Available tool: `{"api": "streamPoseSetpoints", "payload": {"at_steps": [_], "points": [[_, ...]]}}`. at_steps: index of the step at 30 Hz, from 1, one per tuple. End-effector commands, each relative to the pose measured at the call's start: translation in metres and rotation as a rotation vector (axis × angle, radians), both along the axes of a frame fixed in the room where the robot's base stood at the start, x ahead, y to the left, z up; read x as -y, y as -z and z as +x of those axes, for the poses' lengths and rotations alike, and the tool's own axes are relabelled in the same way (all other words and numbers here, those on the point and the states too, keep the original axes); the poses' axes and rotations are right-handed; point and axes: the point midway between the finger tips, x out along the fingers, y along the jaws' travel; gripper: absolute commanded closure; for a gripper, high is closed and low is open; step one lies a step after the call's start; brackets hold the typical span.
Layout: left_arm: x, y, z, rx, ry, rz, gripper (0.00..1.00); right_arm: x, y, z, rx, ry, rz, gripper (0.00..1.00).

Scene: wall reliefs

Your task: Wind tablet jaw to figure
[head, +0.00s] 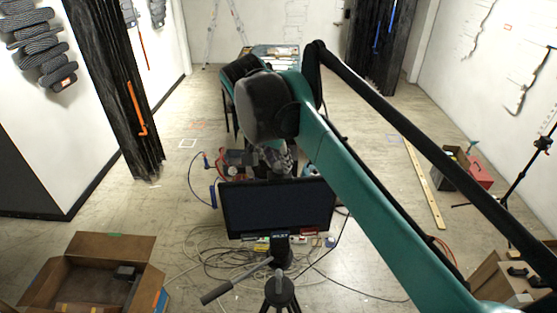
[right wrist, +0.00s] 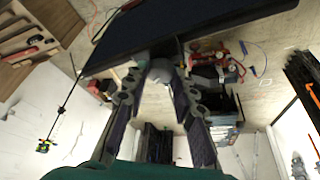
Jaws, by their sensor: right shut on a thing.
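The tablet (head: 277,207) is a wide dark panel on a black tripod (head: 279,290), its blank screen facing me in the head view. A small holder piece (head: 280,241) with lettering too small to read grips its lower edge. My right gripper (head: 272,158) reaches down behind the tablet's top edge, its fingers mostly hidden there by the tablet and my arm. In the right wrist view my right gripper (right wrist: 158,74) is shut on a rounded grey knob (right wrist: 160,68) beside the dark tablet (right wrist: 165,27). No figure or scale is readable. My left gripper is not in view.
Loose cables (head: 225,268) lie around the tripod. A red-and-grey device (head: 240,158) with blue and red leads sits behind the tablet. An open cardboard box (head: 95,243) is at lower left. A plank (head: 425,187) and a toolbox (head: 452,170) lie at right.

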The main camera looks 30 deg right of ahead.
Motion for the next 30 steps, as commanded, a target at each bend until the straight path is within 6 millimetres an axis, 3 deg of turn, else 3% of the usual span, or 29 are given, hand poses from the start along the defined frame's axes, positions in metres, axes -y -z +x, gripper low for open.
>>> {"api": "streamPoseSetpoints", "payload": {"at_steps": [12,28,29,30], "points": [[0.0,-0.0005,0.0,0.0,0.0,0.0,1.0,-0.0018,0.0016,0.0012,-0.002,0.184,0.005,1.0],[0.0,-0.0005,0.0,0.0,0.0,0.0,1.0,-0.002,0.0019,0.0011,-0.002,0.208,0.006,1.0],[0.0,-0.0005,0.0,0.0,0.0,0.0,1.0,-0.002,0.0019,0.0011,-0.002,0.208,0.007,0.72],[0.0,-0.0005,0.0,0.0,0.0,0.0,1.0,-0.002,0.0019,0.001,-0.002,0.208,0.007,0.61]]}}
